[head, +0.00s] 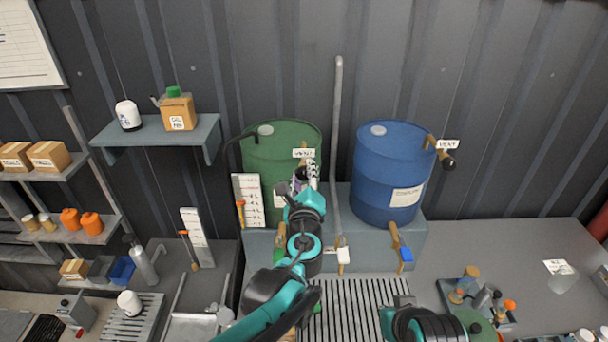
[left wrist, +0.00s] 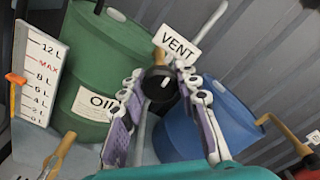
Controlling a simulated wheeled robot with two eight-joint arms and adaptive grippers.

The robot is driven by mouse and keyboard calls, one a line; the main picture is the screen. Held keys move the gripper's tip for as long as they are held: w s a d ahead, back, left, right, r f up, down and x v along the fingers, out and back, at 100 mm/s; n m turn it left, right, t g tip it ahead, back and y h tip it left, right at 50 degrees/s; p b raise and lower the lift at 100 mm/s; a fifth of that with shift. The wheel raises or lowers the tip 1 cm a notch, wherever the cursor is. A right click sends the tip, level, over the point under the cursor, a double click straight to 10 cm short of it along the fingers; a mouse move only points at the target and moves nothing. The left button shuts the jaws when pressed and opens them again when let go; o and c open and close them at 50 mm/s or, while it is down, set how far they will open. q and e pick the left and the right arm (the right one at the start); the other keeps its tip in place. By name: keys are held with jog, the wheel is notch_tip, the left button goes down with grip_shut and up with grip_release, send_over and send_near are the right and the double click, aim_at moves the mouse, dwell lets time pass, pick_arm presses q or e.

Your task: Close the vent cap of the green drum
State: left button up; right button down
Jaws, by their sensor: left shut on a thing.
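The green drum (head: 280,150) stands on a grey ledge against the back wall, and in the left wrist view the green drum (left wrist: 115,55) carries an OIL label. Its vent pipe ends in a black vent cap (left wrist: 159,88) below a white VENT tag (left wrist: 177,45). My left gripper (head: 303,180) is at the drum's right front. In the left wrist view its two fingers (left wrist: 161,74) lie on either side of the black cap, shut on it. The gripper hides most of the cap in the head view.
A blue drum (head: 390,180) with its own vent (head: 447,160) stands to the right. A grey upright pipe (head: 338,130) rises between the drums. A level gauge board (head: 247,200) stands left of the gripper. A slatted grate (head: 355,300) lies in front.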

pick_arm(q)
jog(key=shift+m, duration=0.3)
jog(key=o, duration=1.2)
jog(key=s, duration=1.2)
jog(key=shift+s, duration=0.1)
jog(key=shift+f, duration=0.1)
